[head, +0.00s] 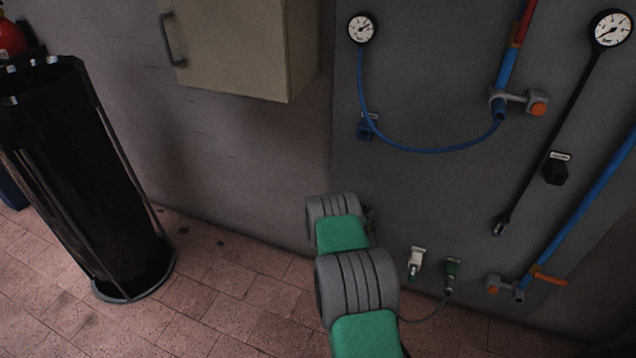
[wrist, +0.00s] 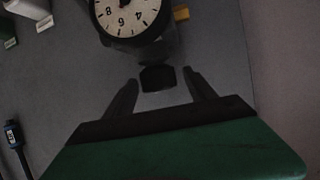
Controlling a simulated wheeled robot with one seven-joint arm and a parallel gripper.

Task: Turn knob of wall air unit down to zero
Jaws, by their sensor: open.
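In the wrist view a round white dial (wrist: 128,12) with dark numbers shows at the top, cut by the frame edge and turned upside down. A small black knob (wrist: 158,78) sits just below it. My gripper (wrist: 160,80) is open, with one dark finger on each side of the knob. Small gaps show between the knob and the fingertips; I cannot tell how deep the fingers reach around it. In the head view my grey and green arm reaches to the wall and hides my gripper and this knob.
The grey wall panel (head: 430,190) carries a left gauge (head: 362,28), a right gauge (head: 611,28), a blue hose (head: 430,150), a black fitting (head: 556,170) and pipes with orange-handled valves. A beige cabinet (head: 232,45) hangs above left. A black cylindrical bin (head: 85,175) stands on the tiled floor.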

